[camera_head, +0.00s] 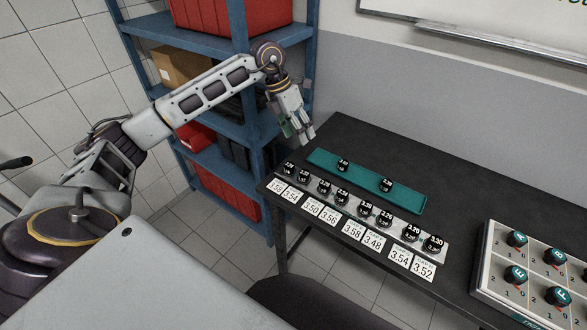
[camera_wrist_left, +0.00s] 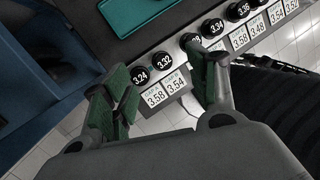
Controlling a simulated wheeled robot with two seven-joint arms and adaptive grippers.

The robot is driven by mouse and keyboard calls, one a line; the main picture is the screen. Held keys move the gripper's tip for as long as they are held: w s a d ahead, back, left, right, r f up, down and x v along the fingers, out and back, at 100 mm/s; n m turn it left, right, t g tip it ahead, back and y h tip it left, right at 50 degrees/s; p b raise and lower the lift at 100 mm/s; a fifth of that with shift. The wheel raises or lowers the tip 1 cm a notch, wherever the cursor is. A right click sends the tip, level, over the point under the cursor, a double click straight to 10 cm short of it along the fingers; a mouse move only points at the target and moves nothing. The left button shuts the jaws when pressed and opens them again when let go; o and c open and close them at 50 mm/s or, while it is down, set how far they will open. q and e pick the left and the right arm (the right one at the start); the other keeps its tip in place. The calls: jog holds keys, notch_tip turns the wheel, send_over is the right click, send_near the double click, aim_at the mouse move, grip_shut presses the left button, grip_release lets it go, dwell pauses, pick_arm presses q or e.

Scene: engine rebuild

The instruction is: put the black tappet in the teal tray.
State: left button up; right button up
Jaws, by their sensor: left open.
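The teal tray (camera_head: 365,177) lies on the dark table in the head view, with two black tappets (camera_head: 343,164) (camera_head: 386,185) in it. Part of the tray shows at the top of the left wrist view (camera_wrist_left: 150,12). Several black tappets with white numbers stand in a row on a pale strip in front of the tray. The row's left-end tappet (camera_head: 289,168) reads 3.24 in the left wrist view (camera_wrist_left: 139,75). My left gripper (camera_head: 298,132) is open and empty, above the table's left end. Its right finger partly hides one tappet of the row.
White number cards (camera_head: 320,211) lie along the table's front edge. A box with teal-topped knobs (camera_head: 530,265) stands at the right. A blue shelf (camera_head: 215,133) with red bins is beside the table's left end. The table behind the tray is clear.

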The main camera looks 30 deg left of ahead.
pick_arm(q)
jog(key=shift+s+a+f+m+g+y, duration=0.3)
jog(key=shift+a+m, duration=0.35)
jog(key=shift+m, duration=1.1)
jog(key=shift+s+a+f+m+g+y, duration=0.1)
jog(key=shift+s+a+m+y, duration=0.4)
jog(key=shift+m, duration=1.3)
jog(key=shift+s+a+f+m+g+y, duration=0.25)
jog(key=shift+a+m, duration=0.5)
jog(key=shift+m, duration=1)
jog(key=shift+r, duration=0.1)
send_over(289, 167)
jog(key=f, duration=0.8)
jog(key=shift+a+f, duration=0.15)
jog(key=shift+a, duration=0.2)
jog(key=shift+f, duration=0.15)
pick_arm(e)
jog(key=shift+a+r, duration=0.25)
jog(key=shift+a, duration=0.3)
